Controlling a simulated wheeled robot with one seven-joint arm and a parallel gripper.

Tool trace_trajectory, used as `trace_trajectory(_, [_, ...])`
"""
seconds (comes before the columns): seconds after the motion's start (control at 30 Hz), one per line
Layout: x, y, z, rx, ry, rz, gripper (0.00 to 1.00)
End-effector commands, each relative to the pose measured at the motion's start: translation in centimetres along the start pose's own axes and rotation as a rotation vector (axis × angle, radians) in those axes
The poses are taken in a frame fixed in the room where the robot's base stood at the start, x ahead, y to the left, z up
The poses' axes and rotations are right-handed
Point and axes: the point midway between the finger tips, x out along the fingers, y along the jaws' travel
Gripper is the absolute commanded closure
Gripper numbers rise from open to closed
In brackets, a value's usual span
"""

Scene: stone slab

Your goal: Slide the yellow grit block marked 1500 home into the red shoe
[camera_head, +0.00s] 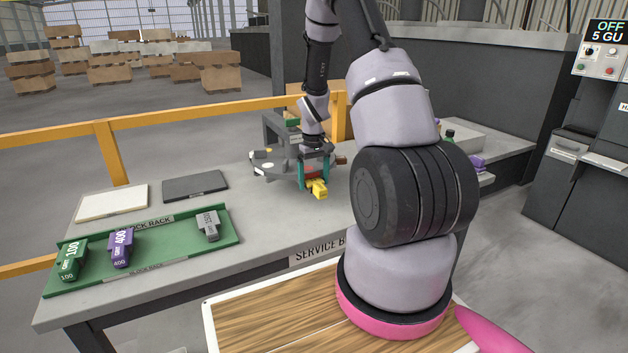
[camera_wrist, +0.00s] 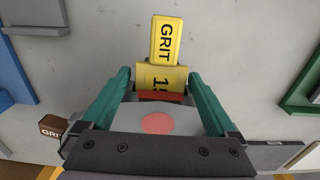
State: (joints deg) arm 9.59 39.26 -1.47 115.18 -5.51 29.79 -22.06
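The yellow grit block (camera_head: 318,189) is at the red shoe (camera_head: 311,183) on the grey fixture, its narrow end sticking out toward the near side. In the wrist view the block (camera_wrist: 165,42) reads GRIT, with a partly covered "15" on its wider part. A red strip of the shoe (camera_wrist: 160,96) shows right behind that part; how deep the block sits is hidden. My gripper (camera_head: 315,180) points down over it. The teal fingers (camera_wrist: 160,76) stand on either side of the wider part, very close to it; contact is unclear.
A green block rack (camera_head: 160,257) at left holds a green 100 block (camera_head: 73,260), a purple 400 block (camera_head: 121,247) and a grey block (camera_head: 209,225). Two flat plates (camera_head: 112,202) lie behind it. The bench between rack and fixture is clear. An orange rail (camera_head: 190,117) runs behind.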

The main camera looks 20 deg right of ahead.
Motion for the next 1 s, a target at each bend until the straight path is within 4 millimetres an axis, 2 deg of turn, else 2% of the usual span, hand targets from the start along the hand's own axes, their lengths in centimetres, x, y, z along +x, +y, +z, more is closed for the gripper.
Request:
trace_trajectory(0.17, [-0.3,-0.2,-0.3,-0.002,0.006,-0.001,0.0])
trace_trajectory(0.27, [-1.3,-0.1,-0.4,-0.002,0.009,0.0,0.0])
trace_trajectory(0.7, [-9.4,0.0,-0.1,0.0,0.006,0.0,0.0])
trace_trajectory(0.83, [-10.5,0.0,-0.1,0.0,0.003,0.0,0.0])
trace_trajectory(1.0, [-10.9,0.0,0.0,-0.001,0.002,0.0,0.0])
